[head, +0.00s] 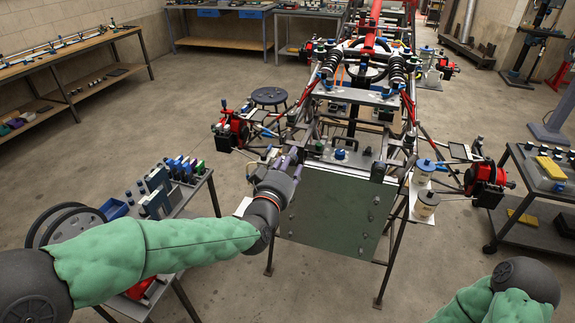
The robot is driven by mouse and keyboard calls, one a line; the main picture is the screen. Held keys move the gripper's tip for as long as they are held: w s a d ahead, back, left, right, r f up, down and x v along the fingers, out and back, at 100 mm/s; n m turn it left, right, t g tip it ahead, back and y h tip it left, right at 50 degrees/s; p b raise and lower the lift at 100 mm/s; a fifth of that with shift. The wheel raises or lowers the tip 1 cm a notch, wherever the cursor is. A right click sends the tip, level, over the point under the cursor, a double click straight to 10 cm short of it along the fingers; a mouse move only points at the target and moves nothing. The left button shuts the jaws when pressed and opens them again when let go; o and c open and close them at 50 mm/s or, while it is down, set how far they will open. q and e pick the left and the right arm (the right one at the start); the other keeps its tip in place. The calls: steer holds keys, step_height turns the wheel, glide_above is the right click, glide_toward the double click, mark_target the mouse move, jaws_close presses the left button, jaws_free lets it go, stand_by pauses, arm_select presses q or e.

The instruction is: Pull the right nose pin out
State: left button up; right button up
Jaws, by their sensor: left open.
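The tube chassis (330,128) stands in the middle, its nose towards me, with a flat grey-green panel (330,212) at the front. My left gripper (292,158) is at the left end of the nose, just above the panel's top left corner. It is open, its purple fingers close to the chassis tubes; whether they touch is unclear. On the nose's top edge are a small blue knob (340,154) and, at the right, a dark upright part (378,172). I cannot make out the right nose pin for certain. My right arm shows at the lower right; its gripper is out of view.
A cart with tools (182,212) stands on the left beside my left arm. A dark trolley (540,205) stands on the right. Red wheel hubs stick out on both sides of the chassis. Open floor (430,270) lies right of the panel.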

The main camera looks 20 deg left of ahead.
arm_select(q)
steer(key=s, duration=1.2)
steer(key=shift+a, duration=0.2)
steer(key=w+d+f+m+g+h, duration=0.15)
steer(key=f+g, duration=0.25)
steer(key=f, duration=1)
steer(key=d+f+g, duration=0.2)
steer(key=f+g, duration=0.3)
steer(key=f, duration=0.9)
steer(key=s+d+f+g+h, duration=0.1)
steer(key=s+f+g, duration=0.3)
steer(key=s+f, duration=0.4)
steer(key=s+d+f+g+h, duration=0.1)
steer(key=s+d+f+g, duration=0.2)
steer(key=s+f, duration=0.6)
step_height(320, 180, down, 6)
steer(key=shift+s+d+f+n+g+p, duration=0.2)
steer(key=shift+d+n+g+p, duration=0.15)
steer(key=shift+g, duration=0.45)
